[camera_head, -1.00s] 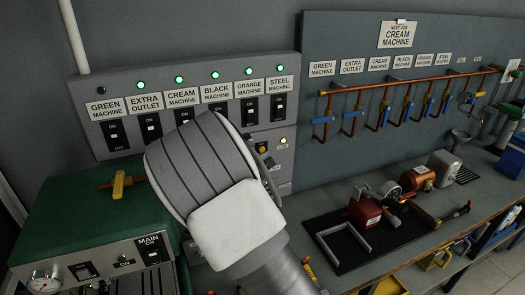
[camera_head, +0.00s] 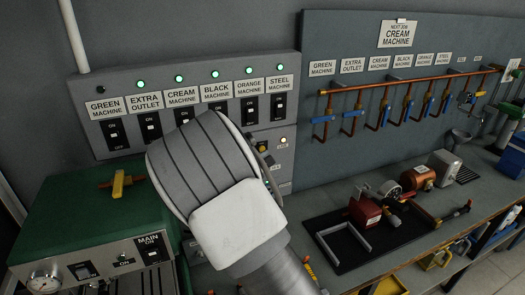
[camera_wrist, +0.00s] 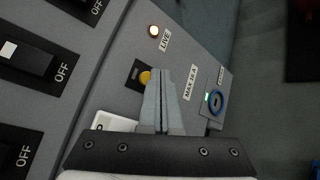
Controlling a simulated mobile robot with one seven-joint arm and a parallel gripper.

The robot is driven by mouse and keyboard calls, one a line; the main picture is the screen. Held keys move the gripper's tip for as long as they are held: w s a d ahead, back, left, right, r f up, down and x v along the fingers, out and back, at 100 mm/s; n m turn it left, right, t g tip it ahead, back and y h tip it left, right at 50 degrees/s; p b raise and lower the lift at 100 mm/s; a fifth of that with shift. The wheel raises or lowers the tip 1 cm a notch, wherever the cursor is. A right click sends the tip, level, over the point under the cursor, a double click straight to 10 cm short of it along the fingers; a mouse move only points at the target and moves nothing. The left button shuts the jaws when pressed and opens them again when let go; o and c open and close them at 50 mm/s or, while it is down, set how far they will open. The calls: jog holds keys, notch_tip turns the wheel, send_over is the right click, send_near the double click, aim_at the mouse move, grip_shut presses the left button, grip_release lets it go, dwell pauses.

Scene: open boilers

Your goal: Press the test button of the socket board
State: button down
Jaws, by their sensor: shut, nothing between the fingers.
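The socket board is the grey panel (camera_wrist: 190,55) in the wrist view. It carries a round yellow button (camera_wrist: 145,77) on a black plate, which I take as the test button. My gripper (camera_wrist: 163,72) is shut and empty. In the head view the yellow button (camera_head: 263,147) shows just right of my wrist, and my fingers are hidden behind the wrist.
A lit LIVE lamp (camera_wrist: 153,31) and a blue-ringed socket (camera_wrist: 214,102) flank the button. A switch panel (camera_head: 190,105) with black rocker switches and several green lamps is to the left. A green machine (camera_head: 85,215) stands below. A workbench (camera_head: 440,215) with fittings lies right.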

jog(key=shift+w+a, duration=0.1)
jog(key=shift+w, duration=0.15)
jog(key=shift+w+a+b, duration=0.2)
jog(key=shift+w+b, duration=0.1)
jog(key=shift+w, duration=0.1)
dwell(0.7)
dwell(0.3)
jog(key=shift+s+d+b, duration=0.35)
jog(key=shift+s+b, duration=0.45)
jog(key=s+b, duration=0.1)
jog(key=s+d+b, duration=0.1)
jog(key=s, duration=0.1)
jog(key=s+d+b, duration=0.1)
jog(key=shift+s, duration=0.3)
dwell(0.3)
